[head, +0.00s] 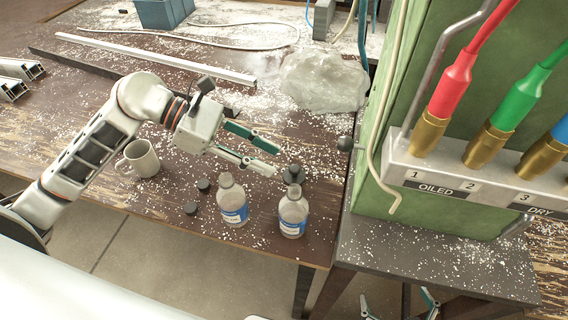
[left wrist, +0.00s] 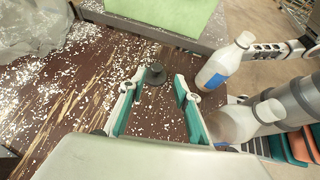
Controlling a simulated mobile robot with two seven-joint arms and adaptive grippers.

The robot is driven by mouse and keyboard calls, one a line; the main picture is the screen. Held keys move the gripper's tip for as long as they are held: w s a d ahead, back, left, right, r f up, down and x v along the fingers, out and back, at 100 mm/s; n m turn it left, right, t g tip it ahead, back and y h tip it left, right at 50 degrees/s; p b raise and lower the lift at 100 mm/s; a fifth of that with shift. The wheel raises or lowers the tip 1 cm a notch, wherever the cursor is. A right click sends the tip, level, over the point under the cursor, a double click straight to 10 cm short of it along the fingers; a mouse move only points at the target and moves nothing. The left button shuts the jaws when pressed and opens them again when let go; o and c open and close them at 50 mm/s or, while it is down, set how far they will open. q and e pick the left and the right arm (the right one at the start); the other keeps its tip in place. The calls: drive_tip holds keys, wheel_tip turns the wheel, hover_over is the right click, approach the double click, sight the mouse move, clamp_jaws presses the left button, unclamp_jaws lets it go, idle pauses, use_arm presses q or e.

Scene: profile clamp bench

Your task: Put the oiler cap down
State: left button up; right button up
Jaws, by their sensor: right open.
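A dark oiler cap (head: 293,174) with a rounded top stands on the brown bench, just behind the right one of two clear bottles with blue labels. In the left wrist view the cap (left wrist: 155,74) lies near the gap between my left fingertips, with space on both sides. My left gripper (head: 262,157) is open and holds nothing, its fingers pointing toward the cap. The left bottle (head: 233,203) and right bottle (head: 292,213) stand upright near the front edge. My right gripper (head: 399,305) is open and low at the bottom edge, partly cut off.
Two small dark lids (head: 204,185) and a grey mug (head: 139,159) are left of the bottles. A clear plastic bag (head: 323,80) lies behind. The green cabinet (head: 420,55) with coloured hose fittings stands at right. White chips litter the bench.

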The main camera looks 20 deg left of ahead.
use_arm(q)
drive_tip(key=v, duration=0.4)
drive_tip(key=shift+a, duration=0.15)
drive_tip(key=shift+a+r, duration=0.3)
drive_tip(key=shift+a, duration=0.1)
use_arm(e)
drive_tip(key=shift+s+d+f, duration=0.1)
drive_tip(key=shift+s+f, duration=0.05)
drive_tip(key=shift+s, duration=0.1)
